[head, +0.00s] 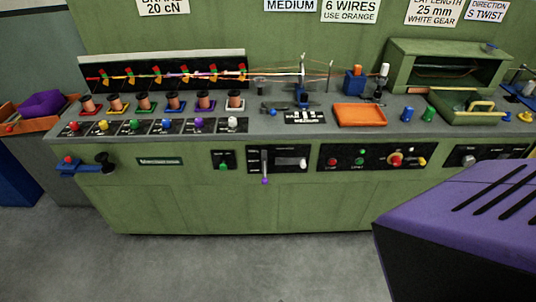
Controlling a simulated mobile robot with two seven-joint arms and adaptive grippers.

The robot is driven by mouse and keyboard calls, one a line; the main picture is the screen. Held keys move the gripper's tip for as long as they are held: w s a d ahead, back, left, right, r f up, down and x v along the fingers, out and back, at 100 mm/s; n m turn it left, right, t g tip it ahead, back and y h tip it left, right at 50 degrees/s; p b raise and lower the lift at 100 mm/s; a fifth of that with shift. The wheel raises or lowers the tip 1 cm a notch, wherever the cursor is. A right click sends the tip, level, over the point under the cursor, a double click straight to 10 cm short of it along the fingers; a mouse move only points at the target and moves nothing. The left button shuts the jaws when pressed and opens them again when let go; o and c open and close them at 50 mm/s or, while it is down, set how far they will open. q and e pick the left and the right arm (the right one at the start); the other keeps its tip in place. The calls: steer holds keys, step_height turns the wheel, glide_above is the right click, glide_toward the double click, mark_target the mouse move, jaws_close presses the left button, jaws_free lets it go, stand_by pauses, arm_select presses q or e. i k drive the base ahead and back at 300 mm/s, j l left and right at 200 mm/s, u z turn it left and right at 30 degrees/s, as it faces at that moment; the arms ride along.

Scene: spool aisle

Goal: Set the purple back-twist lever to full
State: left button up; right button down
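A lever with a purple tip (264,181) hangs down from a black panel on the green bench front, its tip lowest. A second purple knob (198,123) stands in the row of coloured knobs on the bench top, in front of the spools. The frame does not show which of the two is the back-twist lever, and the labels are too small to read. Neither of my grippers shows in the head view.
A row of copper spools (145,102) stands at the back left. An orange tray (360,115) sits mid-bench. A blue handle (78,167) juts out at the front left. A large purple slotted shape blocks the lower right. The floor (230,262) before the bench is clear.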

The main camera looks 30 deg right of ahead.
mark_target(264, 180)
steer(key=z, duration=1.35)
steer(key=u, duration=0.35)
steer(key=k+j, duration=0.05)
